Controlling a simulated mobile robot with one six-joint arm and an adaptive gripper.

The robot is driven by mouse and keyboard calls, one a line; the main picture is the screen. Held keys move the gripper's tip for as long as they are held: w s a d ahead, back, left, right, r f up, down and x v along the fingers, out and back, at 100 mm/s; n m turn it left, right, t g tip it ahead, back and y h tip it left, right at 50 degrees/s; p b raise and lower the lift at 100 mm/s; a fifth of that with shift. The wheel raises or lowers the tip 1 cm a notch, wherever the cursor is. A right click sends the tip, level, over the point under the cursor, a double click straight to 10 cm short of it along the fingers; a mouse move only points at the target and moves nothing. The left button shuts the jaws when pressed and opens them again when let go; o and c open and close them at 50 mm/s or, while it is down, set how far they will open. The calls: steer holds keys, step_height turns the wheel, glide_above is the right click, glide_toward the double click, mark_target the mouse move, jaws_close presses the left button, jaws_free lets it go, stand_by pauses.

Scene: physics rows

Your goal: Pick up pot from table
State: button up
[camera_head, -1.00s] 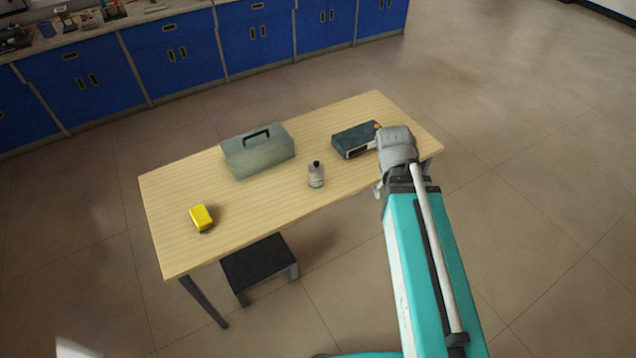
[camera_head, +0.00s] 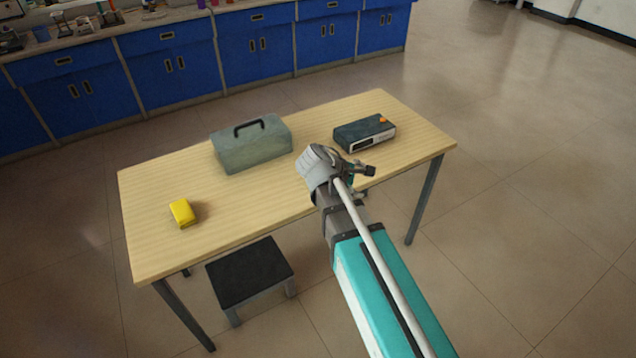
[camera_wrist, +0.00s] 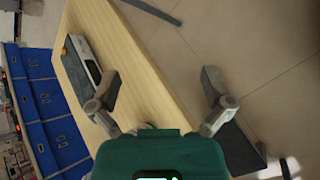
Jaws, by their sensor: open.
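No pot can be clearly made out now. The small grey bottle-like container with a black top that stood mid-table in the earlier head view is hidden behind my arm's end. My gripper (camera_wrist: 160,85) is open, its two fingers wide apart with nothing between their tips in the wrist view. In the head view the end of my arm is over the table's near edge, right of the middle. The wooden table (camera_head: 245,205) also shows in the wrist view (camera_wrist: 135,75). A small pale shape low between the finger bases is too covered to identify.
A grey-green toolbox (camera_head: 252,150) and a dark box-shaped device (camera_head: 362,137) stand towards the table's back. A yellow block (camera_head: 183,213) lies at the left. A dark stool (camera_head: 248,272) stands below the near edge. Blue cabinets (camera_head: 170,70) line the back.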

steer(key=w+a+f+n+t+h+b, duration=0.1)
steer(key=a+f+n+t+b, duration=0.1)
steer(key=a+b, duration=0.4)
steer(key=w+a+f+n+t+b, duration=0.1)
steer(key=a+f+n+t+b, duration=0.2)
steer(key=a+n+b, duration=0.3)
steer(key=w+a+f+n+t+h+b, duration=0.1)
steer(key=a+f+n+t+b, duration=0.2)
steer(key=a, duration=0.5)
steer(key=shift+w+a+n+t+h+b, duration=0.15)
steer(key=shift+n+t+b, duration=0.1)
steer(key=shift+n+b, duration=0.45)
steer(key=shift+a+n+t+h+b, duration=0.15)
steer(key=shift+n+t+b, duration=0.2)
steer(key=shift+b, duration=0.55)
steer(key=shift+a+r+n, duration=0.1)
steer(key=shift+a+n, duration=0.25)
steer(key=shift+x, duration=4.25)
steer(key=shift+w, duration=0.1)
